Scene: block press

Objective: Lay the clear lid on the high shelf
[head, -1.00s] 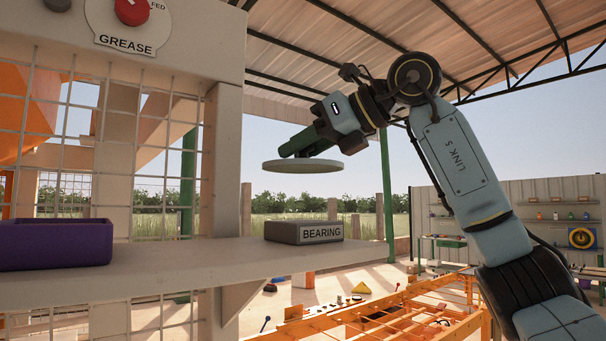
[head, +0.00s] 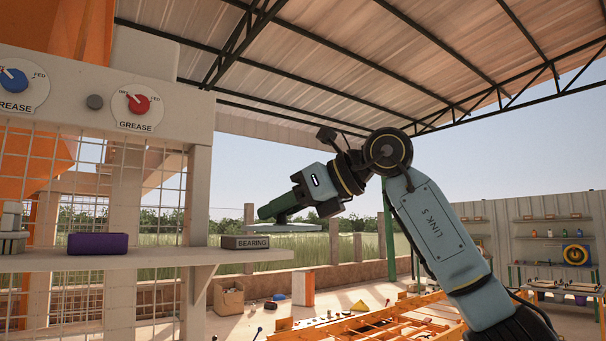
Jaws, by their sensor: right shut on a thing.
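My right gripper (head: 276,213) comes in from the right and is shut on a thin, pale round lid (head: 290,228). The lid is held in the air, roughly level and seen almost edge-on. It shows over and to the right of the box marked BEARING, near the right end of the high shelf (head: 150,261). I cannot tell from this view whether it is over the shelf board or in front of it. The lid looks greyish white rather than see-through. My left gripper is not in view.
A grey BEARING box (head: 245,242) stands near the shelf's right end. A purple bin (head: 98,243) stands farther left, with bare board between them. A wire grid and posts rise behind the shelf. An orange frame (head: 390,325) lies below right.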

